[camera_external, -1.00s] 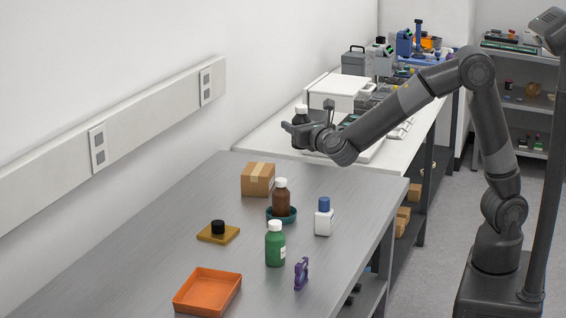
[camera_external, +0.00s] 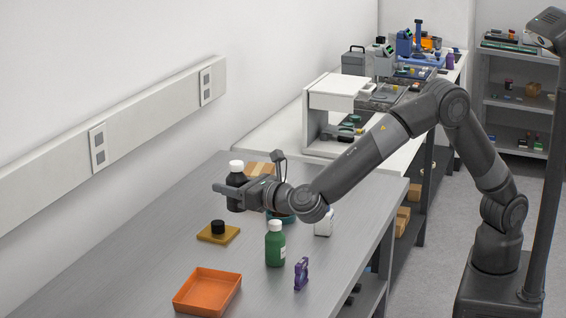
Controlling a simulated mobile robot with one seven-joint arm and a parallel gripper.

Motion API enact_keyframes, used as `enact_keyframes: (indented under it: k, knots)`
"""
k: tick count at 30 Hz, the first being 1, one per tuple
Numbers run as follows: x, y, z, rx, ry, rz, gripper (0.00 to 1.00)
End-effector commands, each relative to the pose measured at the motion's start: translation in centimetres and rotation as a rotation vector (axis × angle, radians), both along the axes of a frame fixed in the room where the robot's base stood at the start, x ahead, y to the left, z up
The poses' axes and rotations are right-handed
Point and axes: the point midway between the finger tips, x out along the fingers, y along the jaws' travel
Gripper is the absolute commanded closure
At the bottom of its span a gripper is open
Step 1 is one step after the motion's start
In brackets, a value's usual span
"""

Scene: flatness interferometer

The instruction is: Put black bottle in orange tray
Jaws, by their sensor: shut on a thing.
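The black bottle (camera_external: 237,188) has a white cap and is upright. My gripper (camera_external: 238,190) is shut on it, holding it in front of the cardboard box; its exact height above the table is hard to tell. The orange tray (camera_external: 207,291) is a shallow, empty square tray near the front of the grey table, nearer the camera than my gripper.
A green bottle (camera_external: 275,243), a purple item (camera_external: 301,273) and a yellow block with a black knob (camera_external: 218,231) stand around the tray. My arm partly hides a white bottle (camera_external: 324,224), a teal dish (camera_external: 285,219) and the cardboard box (camera_external: 261,169).

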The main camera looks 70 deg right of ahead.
Motion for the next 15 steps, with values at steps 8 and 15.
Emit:
enact_keyframes:
  k: [8,15]
  knots:
    - [-0.2,1.4,-3.1,0.001,-0.001,0.002,0.81]
    - [-0.7,6.7,-6.4,0.001,0.0,0.002,0.81]
